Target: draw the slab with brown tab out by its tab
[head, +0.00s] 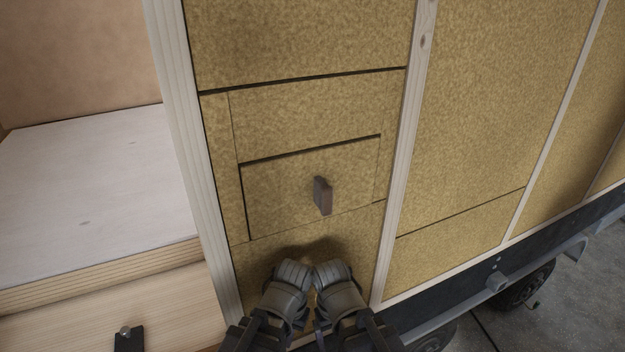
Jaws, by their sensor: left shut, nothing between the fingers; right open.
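The slab (275,192) is a mottled yellow-brown panel set in the wall between two pale wooden posts. A dark gap runs along its top and left edges. Its brown tab (323,196) sticks out from the right half of its face. My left gripper (294,269) is shut and empty, below the slab and a little left of the tab. My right gripper (331,268) is open and empty, just below the tab and apart from it. The two grippers are side by side, close together. Their fingertips are hard to make out from above.
Pale posts (407,150) stand right and left (188,150) of the slab's bay. More insulation (490,110) fills the bays at right. A pale wooden step (95,190) lies at left. A dark trailer frame (480,283) and wheel (522,290) are at lower right.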

